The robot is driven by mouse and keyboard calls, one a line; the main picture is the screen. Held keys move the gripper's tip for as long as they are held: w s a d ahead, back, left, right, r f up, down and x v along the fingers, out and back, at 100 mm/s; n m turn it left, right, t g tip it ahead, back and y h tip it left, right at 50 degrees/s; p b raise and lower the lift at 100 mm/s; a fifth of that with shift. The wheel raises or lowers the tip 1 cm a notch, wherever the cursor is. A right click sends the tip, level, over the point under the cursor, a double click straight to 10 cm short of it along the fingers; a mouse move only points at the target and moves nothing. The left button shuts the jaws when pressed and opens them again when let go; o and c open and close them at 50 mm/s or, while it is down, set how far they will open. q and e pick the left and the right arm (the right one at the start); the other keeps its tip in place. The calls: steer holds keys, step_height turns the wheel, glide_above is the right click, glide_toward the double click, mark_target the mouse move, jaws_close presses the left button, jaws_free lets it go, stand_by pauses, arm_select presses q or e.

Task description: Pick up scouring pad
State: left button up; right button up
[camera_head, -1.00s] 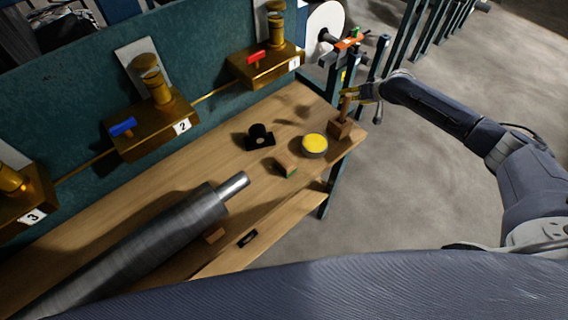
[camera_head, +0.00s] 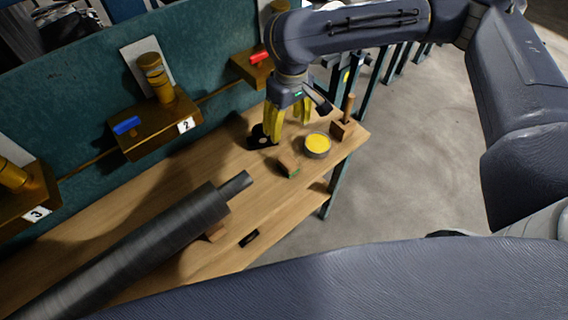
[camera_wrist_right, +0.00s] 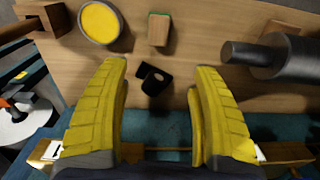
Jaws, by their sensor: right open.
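The scouring pad (camera_head: 288,166) is a small brown block with a green layer. It lies on the wooden bench between the yellow tin and the grey roll. It also shows at the top middle of the right wrist view (camera_wrist_right: 159,30). My right gripper (camera_head: 289,128) has yellow fingers pointing down above the bench, behind the pad in the head view. In the right wrist view its fingers (camera_wrist_right: 158,75) are spread wide with nothing held, and the pad lies beyond the fingertips. My left gripper is in neither view.
A black bracket (camera_wrist_right: 152,80) lies below the open fingers. A round tin with yellow contents (camera_head: 317,145) and a wooden block with an upright handle (camera_head: 343,128) stand to the right. A long grey roll (camera_head: 150,240) fills the bench's left front.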

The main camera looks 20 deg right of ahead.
glide_toward(289, 161)
steer(key=f, duration=0.6)
steer(key=shift+a+f, duration=0.1)
steer(key=shift+a, duration=0.2)
steer(key=shift+d+f, duration=0.2)
steer(key=shift+f, duration=2.45)
steer(key=shift+o, duration=0.2)
steer(key=c, duration=1.3)
